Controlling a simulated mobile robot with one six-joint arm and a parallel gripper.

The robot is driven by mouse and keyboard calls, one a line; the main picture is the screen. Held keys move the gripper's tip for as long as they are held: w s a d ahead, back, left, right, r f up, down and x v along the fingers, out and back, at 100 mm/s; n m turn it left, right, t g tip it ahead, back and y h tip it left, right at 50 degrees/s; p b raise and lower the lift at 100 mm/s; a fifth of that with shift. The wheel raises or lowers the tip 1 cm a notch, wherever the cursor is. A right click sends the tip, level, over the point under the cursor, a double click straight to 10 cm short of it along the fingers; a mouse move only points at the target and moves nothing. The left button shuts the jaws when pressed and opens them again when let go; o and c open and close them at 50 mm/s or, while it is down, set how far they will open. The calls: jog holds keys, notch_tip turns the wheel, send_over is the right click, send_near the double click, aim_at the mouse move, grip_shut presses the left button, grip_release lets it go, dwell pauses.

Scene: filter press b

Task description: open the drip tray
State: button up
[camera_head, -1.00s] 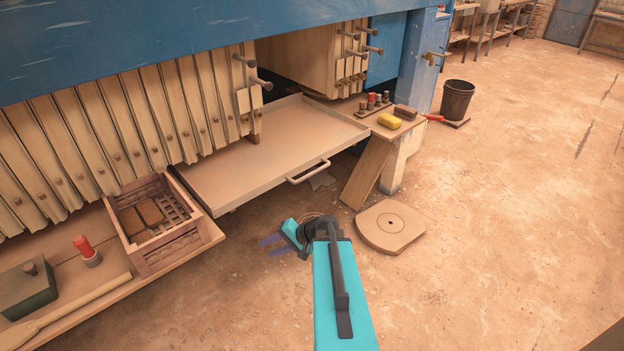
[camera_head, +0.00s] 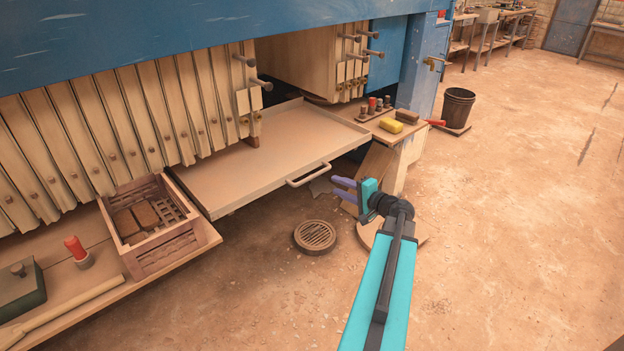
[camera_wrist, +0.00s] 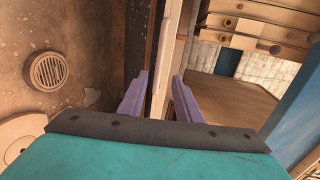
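The drip tray (camera_head: 255,160) is a wide, shallow beige tray under the row of filter plates, with a pale bar handle (camera_head: 308,176) on its front edge. My gripper (camera_head: 339,187) is just right of the handle in the head view, with its purple fingers pointing left towards it. In the wrist view, the two fingers (camera_wrist: 158,95) are spread apart with nothing held between them. The tray (camera_wrist: 235,98) also shows there, beyond the right finger. Pale edges run upright between the fingers; I cannot tell which is the handle.
A slatted crate (camera_head: 165,250) stands on the ledge left of the tray. A small shelf with a yellow sponge (camera_head: 391,125) is at its right, above a leaning board (camera_head: 373,164). A round drain grate (camera_head: 315,237) lies in the floor. The floor in front is mostly clear.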

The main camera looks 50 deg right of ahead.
aim_at(313, 175)
jog(key=shift+w, duration=0.1)
jog(key=shift+p+x, duration=1)
jog(key=shift+x, duration=5.8)
jog(key=shift+c, duration=0.3)
grip_shut()
jog(key=shift+a+f, duration=0.1)
jog(key=shift+a, duration=0.2)
